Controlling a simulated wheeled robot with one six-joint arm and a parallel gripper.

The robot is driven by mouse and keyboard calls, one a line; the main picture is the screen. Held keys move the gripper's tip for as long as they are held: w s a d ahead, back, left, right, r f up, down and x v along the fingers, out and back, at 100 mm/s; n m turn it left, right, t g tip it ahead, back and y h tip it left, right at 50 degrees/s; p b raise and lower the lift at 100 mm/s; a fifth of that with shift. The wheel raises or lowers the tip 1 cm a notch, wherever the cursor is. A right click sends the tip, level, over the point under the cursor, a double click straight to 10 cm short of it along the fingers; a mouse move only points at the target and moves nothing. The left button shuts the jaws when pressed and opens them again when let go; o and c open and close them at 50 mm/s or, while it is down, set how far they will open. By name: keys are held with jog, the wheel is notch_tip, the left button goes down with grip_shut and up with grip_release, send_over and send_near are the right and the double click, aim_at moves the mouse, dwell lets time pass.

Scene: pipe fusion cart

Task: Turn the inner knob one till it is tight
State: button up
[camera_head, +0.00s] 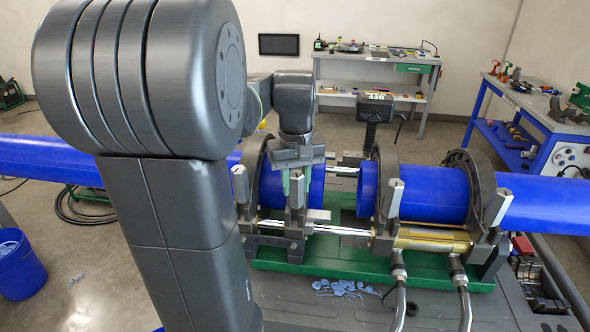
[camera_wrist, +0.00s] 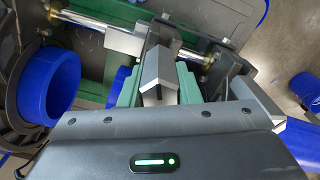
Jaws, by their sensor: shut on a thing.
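My gripper (camera_head: 297,178) points down over the inner clamp of the left pipe. Its green fingers are shut on a grey, bar-shaped inner knob (camera_head: 297,194) of that clamp. In the wrist view the same knob (camera_wrist: 158,78) stands between the two green fingers of my gripper (camera_wrist: 160,88), one on each side. The knob's lower part and its thread are partly hidden, so its tightness does not show. The left blue pipe (camera_head: 314,187) lies in the clamp, and the right blue pipe (camera_head: 432,193) faces it across a gap.
Other grey knobs stand at the outer left clamp (camera_head: 241,184), the inner right clamp (camera_head: 394,196) and the outer right clamp (camera_head: 497,207). Hoses (camera_head: 399,290) rise at the front right. Blue shavings (camera_head: 342,288) lie on the cart. Workbenches stand behind.

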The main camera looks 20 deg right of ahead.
jog(key=shift+m, duration=0.4)
jog(key=shift+m+p, duration=0.55)
jog(key=shift+m, duration=0.95)
jog(key=shift+r+m+p, duration=0.1)
jog(key=shift+m+p, duration=0.2)
jog(key=shift+m, duration=1.2)
jog(key=shift+m+p, duration=0.45)
jog(key=shift+m, duration=0.55)
jog(key=o, duration=2)
